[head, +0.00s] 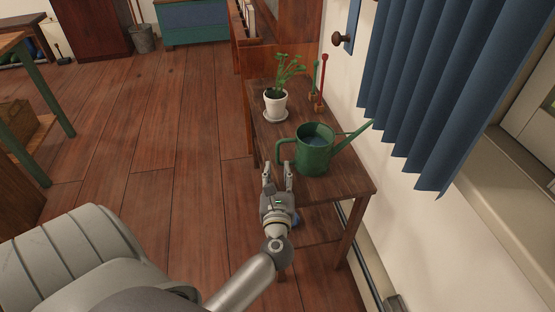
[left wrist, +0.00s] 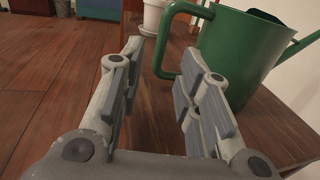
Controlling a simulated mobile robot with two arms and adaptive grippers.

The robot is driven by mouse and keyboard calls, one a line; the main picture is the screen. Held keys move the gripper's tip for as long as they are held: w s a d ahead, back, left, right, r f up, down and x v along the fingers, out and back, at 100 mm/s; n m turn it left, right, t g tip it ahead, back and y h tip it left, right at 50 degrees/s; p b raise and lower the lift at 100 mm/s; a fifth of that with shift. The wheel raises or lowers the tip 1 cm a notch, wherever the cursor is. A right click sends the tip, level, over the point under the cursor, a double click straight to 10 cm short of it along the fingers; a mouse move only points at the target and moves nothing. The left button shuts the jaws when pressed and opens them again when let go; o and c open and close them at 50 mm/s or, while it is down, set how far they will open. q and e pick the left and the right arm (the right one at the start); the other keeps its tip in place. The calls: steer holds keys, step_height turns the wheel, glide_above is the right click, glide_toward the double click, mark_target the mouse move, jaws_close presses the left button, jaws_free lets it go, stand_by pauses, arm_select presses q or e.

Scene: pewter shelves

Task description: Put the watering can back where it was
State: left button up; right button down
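A green watering can (head: 316,158) stands upright on a small dark wooden table (head: 352,184). Its spout points right toward the wall and its loop handle (head: 278,152) faces left. My left gripper (head: 278,170) is open and empty, with its fingertips close to the handle. In the left wrist view the can (left wrist: 240,45) is ahead and to the right, and its handle (left wrist: 165,38) shows beyond the gap between the fingers (left wrist: 160,62). The right finger covers part of the can's lower side. I cannot tell whether a finger touches the can. My right gripper is not in view.
A white potted plant (head: 275,102) stands on a saucer behind the can. Red and green upright tools (head: 320,83) stand by the wall. A blue curtain (head: 425,90) hangs at the right. Open wooden floor (head: 150,150) lies left of the table.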

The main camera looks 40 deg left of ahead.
arm_select(q)
steer(key=v, duration=0.4)
steer(key=shift+s+d, duration=0.25)
steer(key=w+d+r+m+t+h, duration=0.2)
steer(key=d+r+m+t+h, duration=0.45)
steer(key=d+m+h, duration=0.7)
steer(key=s+d+f+m+g+h, duration=0.2)
steer(key=d+m+g+h, duration=0.3)
steer(key=m, duration=1.1)
steer(key=s+d+f+m+g+y, duration=0.2)
steer(key=s+f+m+g, duration=0.6)
steer(key=m, duration=0.3)
steer(key=s+a+f+m+g+y, duration=0.3)
steer(key=s+a+f+m+y, duration=0.1)
steer(key=s+a, duration=0.4)
steer(key=shift+s+a+f+m+y, duration=0.2)
steer(key=shift+s+f+m+y, duration=0.2)
steer(key=shift+m+y, duration=0.15)
